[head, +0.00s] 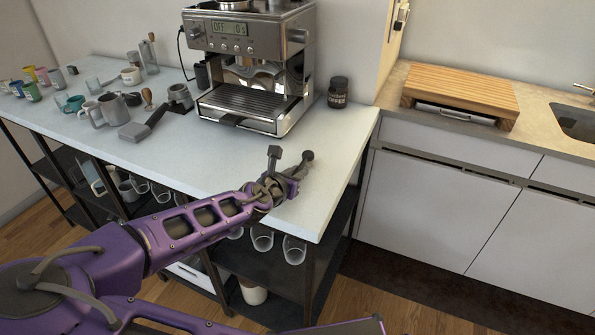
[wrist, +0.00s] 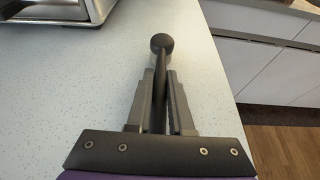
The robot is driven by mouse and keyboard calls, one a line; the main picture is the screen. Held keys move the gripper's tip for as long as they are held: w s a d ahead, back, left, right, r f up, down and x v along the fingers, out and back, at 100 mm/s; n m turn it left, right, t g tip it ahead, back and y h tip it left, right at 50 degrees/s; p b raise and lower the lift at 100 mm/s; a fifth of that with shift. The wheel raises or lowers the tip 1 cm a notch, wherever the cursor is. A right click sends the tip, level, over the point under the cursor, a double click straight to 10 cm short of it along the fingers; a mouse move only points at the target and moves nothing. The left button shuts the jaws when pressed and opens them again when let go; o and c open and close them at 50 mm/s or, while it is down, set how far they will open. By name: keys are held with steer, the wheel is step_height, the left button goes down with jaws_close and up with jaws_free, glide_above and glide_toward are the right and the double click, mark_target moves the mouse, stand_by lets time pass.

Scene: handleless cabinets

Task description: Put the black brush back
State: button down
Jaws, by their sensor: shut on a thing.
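The black brush (wrist: 160,44) shows in the wrist view as a dark round knob on a thin stem. The stem runs back between the two fingers of my gripper (wrist: 159,78), which is shut on it. In the head view the brush's round end (head: 307,156) sticks up past my gripper (head: 291,178), above the front right part of the white counter. The rest of the brush is hidden by the fingers and the wrist; I cannot make out its bristles.
The coffee machine (head: 250,65) stands behind my gripper, with a dark jar (head: 338,92) to its right. A portafilter (head: 142,125), pitcher (head: 114,108) and several cups are on the left of the counter (head: 225,160). Its front right is clear. A wooden board (head: 460,90) sits on the right worktop.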

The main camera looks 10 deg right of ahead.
steer(key=shift+f, duration=0.3)
steer(key=c, duration=0.7)
jaws_free()
steer(key=shift+c, duration=0.2)
